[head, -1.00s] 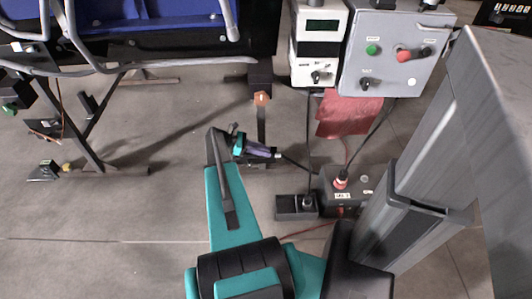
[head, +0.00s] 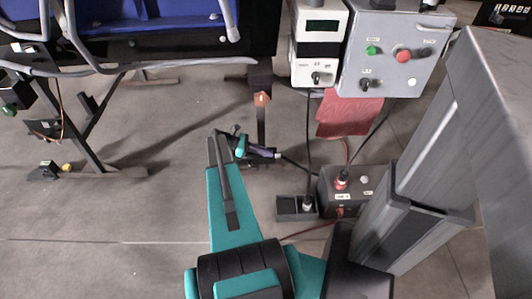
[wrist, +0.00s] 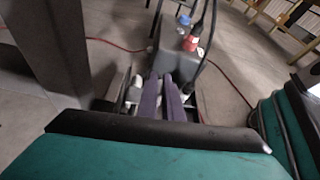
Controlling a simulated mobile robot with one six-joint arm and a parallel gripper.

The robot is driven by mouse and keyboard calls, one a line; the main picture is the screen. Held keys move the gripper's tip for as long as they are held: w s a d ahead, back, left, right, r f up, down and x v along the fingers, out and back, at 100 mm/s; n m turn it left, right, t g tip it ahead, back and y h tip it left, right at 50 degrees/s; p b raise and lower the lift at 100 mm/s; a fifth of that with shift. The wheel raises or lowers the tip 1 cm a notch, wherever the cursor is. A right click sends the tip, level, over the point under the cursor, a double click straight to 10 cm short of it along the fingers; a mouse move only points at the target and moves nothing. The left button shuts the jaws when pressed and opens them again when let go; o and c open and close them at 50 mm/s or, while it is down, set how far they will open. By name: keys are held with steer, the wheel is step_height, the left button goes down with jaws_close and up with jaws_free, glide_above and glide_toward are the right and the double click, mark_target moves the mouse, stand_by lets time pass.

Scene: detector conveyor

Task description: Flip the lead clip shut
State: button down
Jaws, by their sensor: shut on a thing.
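My gripper (head: 277,154) is low over the floor in the head view, left of a dark box (head: 372,188). Its two purple fingers (wrist: 163,98) are close together in the wrist view and point toward the box. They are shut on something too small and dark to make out. A thin black cable runs from near the fingertips toward the box. A red-based plug (head: 341,179) with a black lead stands on the box; it also shows in the wrist view (wrist: 190,43). I cannot pick out the lead clip itself with certainty.
A black open holder (head: 287,208) with an upright lead end stands left of the box. Above are a white meter unit (head: 318,50) and a grey control box (head: 390,52). A red cloth (head: 349,117) hangs below them.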

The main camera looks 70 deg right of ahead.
steer(key=shift+a, duration=0.1)
step_height(320, 180, down, 10)
steer(key=m+h+b, duration=0.8)
steer(key=m+b, duration=0.6)
steer(key=b, duration=0.3)
steer(key=shift+s+a+m+h, duration=0.15)
steer(key=shift+a+m+h, duration=0.15)
steer(key=shift+a+m, duration=0.1)
steer(key=shift+d, duration=0.1)
steer(key=c, duration=1.9)
jaws_free()
